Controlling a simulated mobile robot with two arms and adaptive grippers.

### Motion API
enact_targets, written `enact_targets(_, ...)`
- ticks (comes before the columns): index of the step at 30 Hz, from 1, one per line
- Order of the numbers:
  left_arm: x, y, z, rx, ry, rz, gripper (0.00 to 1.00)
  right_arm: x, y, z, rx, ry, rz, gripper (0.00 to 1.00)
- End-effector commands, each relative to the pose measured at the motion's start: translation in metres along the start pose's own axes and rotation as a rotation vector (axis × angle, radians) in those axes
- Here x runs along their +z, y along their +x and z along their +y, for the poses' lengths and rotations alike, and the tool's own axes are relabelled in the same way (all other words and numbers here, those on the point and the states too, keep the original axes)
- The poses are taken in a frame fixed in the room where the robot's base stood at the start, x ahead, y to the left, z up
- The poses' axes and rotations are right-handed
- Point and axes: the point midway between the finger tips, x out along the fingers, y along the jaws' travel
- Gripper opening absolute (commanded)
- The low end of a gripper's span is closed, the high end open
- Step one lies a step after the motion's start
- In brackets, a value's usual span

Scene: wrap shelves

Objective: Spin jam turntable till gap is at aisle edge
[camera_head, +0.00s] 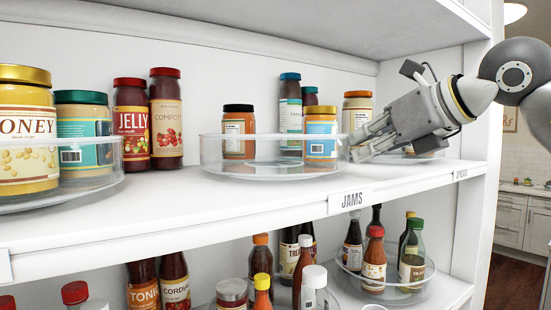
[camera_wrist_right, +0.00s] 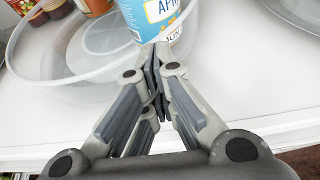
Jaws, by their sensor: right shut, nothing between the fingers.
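The jam turntable (camera_head: 222,160) is a clear round tray with a low wall, on the middle shelf above the JAMS label (camera_head: 350,200). It holds an orange jar with a black lid (camera_head: 239,140) at left, a gold-lidded blue and orange jar (camera_head: 321,140) at front right, and teal-lidded jars (camera_head: 290,105) behind. A gap shows at the front between the orange and gold-lidded jars. My right gripper (camera_head: 356,146) is shut and empty at the turntable's right rim; in the right wrist view its fingertips (camera_wrist_right: 157,62) are by the blue jar (camera_wrist_right: 152,18). Contact is unclear. My left gripper is out of view.
Jelly (camera_head: 131,125) and compote (camera_head: 166,118) jars stand behind. A copper-lidded jar (camera_head: 357,108) is behind my right gripper. The lower shelf holds bottles, some on a turntable (camera_head: 415,290); the upper shelf (camera_head: 330,20) overhangs.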

Motion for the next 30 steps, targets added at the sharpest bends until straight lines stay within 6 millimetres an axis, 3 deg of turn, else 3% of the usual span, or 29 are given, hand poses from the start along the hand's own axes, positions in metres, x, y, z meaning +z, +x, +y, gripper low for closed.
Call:
enact_targets(8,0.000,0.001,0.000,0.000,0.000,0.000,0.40,-0.002,-0.002,-0.001,0.001,0.000,0.002,0.00)
enact_targets(21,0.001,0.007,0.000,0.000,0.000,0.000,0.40,-0.012,-0.026,-0.018,0.000,0.001,0.002,0.00)
enact_targets(30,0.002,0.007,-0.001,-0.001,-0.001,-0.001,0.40,-0.012,-0.028,-0.019,0.001,0.000,0.002,0.00)
